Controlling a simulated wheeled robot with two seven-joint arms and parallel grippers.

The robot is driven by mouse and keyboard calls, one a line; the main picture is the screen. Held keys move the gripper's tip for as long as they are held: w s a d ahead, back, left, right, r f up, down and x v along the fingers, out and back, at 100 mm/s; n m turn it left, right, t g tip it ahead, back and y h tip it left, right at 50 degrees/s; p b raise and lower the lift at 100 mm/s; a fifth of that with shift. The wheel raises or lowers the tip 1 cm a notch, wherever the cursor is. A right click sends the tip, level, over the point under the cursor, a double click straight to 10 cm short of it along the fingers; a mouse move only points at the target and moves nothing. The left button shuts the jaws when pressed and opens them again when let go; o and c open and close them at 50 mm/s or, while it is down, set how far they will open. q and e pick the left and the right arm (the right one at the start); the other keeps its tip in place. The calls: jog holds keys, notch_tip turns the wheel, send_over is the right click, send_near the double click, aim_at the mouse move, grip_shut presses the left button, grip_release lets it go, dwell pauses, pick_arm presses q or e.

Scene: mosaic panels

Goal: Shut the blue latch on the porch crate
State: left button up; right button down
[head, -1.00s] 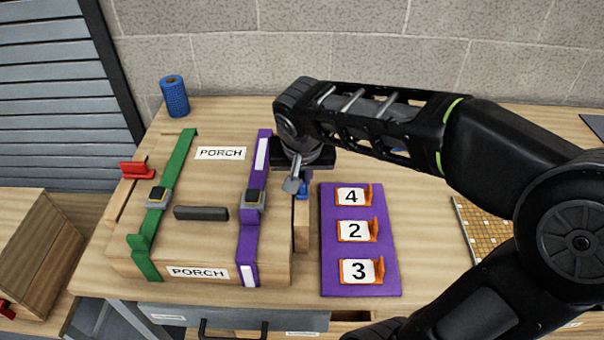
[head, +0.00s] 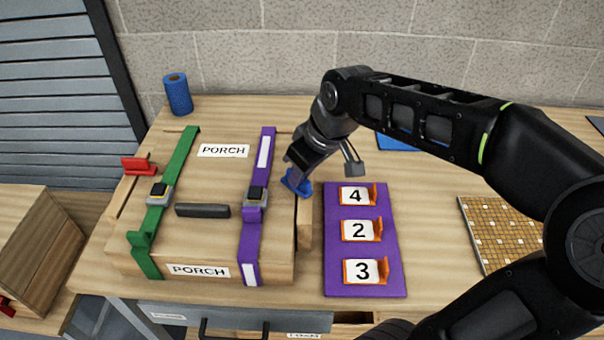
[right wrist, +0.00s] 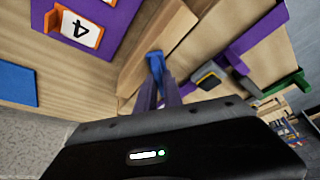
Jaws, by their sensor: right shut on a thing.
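The porch crate (head: 225,245) is a wooden box with two PORCH labels, standing on the bench at the left. The blue latch (head: 298,184) is on its right side, near the back; it also shows in the right wrist view (right wrist: 154,62). My right gripper (head: 294,172) is at the latch, tilted, with its jaws shut on it. Its fingers (right wrist: 158,92) meet the blue piece in the right wrist view. The gripper partly hides the latch, so I cannot tell its exact angle. My left gripper is not in view.
A green strap (head: 172,200) and a purple strap (head: 252,225) cross the lid, with a dark handle (head: 202,211) between them. A red latch (head: 138,165) is at the left side. A purple numbered panel (head: 365,289) lies close on the right. A blue roll (head: 178,95) stands behind.

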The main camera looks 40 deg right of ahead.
jog(key=n, duration=0.1)
jog(key=n+y+b, duration=0.1)
jog(key=n, duration=0.2)
jog(key=shift+a+f+n+g+y+b, duration=0.15)
jog(key=shift+a+n+g+y+b, duration=0.15)
jog(key=shift+b, duration=0.1)
jog(key=shift+s+a+n+g+y+b, duration=0.1)
jog(key=shift+n+g+y+b, duration=0.2)
jog(key=shift+n, duration=0.55)
jog(key=shift+s+n+g+y+b, duration=0.1)
jog(key=shift+n+g+y+b, duration=0.15)
jog(key=shift+n, duration=0.6)
jog(key=c, duration=1.5)
grip_release()
jog(key=shift+r, duration=0.2)
